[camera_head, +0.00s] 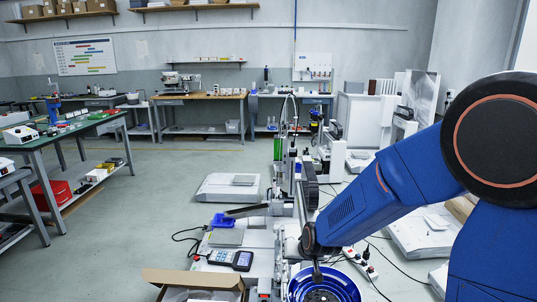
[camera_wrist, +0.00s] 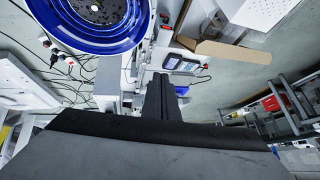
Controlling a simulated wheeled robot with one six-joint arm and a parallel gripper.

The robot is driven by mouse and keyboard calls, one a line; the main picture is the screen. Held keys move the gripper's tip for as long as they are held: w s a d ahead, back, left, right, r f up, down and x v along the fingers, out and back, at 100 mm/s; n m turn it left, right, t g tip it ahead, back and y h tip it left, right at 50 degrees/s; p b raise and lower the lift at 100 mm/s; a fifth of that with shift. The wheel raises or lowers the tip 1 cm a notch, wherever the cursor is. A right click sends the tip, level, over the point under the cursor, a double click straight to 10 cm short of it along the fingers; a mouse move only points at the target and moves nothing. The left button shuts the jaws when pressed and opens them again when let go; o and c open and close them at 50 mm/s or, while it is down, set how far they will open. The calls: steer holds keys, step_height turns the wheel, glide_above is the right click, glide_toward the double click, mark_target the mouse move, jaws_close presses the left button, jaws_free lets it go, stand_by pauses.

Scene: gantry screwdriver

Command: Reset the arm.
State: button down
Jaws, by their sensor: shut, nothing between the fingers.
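My blue arm (camera_head: 395,190) reaches in from the right in the head view, bent down over the front of the gantry machine (camera_head: 282,235). My gripper (camera_head: 317,277) is small and dark there, pointing down just above or in front of a blue-rimmed round bowl (camera_head: 350,285); the exact gap cannot be told. In the wrist view my gripper (camera_wrist: 160,80) shows as dark fingers close together, shut and empty. The blue bowl (camera_wrist: 130,35), with dark small parts inside, lies at the upper left there, beside the fingers.
A handheld control box (camera_head: 230,259) with a screen lies left of the machine, near an open cardboard box (camera_head: 195,280). A power strip (camera_head: 360,262) and loose cables lie right of the bowl. A green-topped table (camera_head: 75,128) stands far left. Open floor (camera_head: 170,180) lies between.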

steer(key=s+d+r+h, duration=0.1)
steer(key=s+d+r, duration=0.4)
steer(key=s, duration=0.5)
steer(key=s+d+r+g, duration=0.1)
steer(key=s+d+r, duration=0.5)
steer(key=s, duration=0.5)
steer(key=s+d+r+h, duration=0.1)
steer(key=s+d+r, duration=0.5)
steer(key=s+d, duration=0.3)
steer(key=shift+s+d+g+h, duration=0.2)
steer(key=shift+s+g+h, duration=0.15)
steer(key=shift+s, duration=0.9)
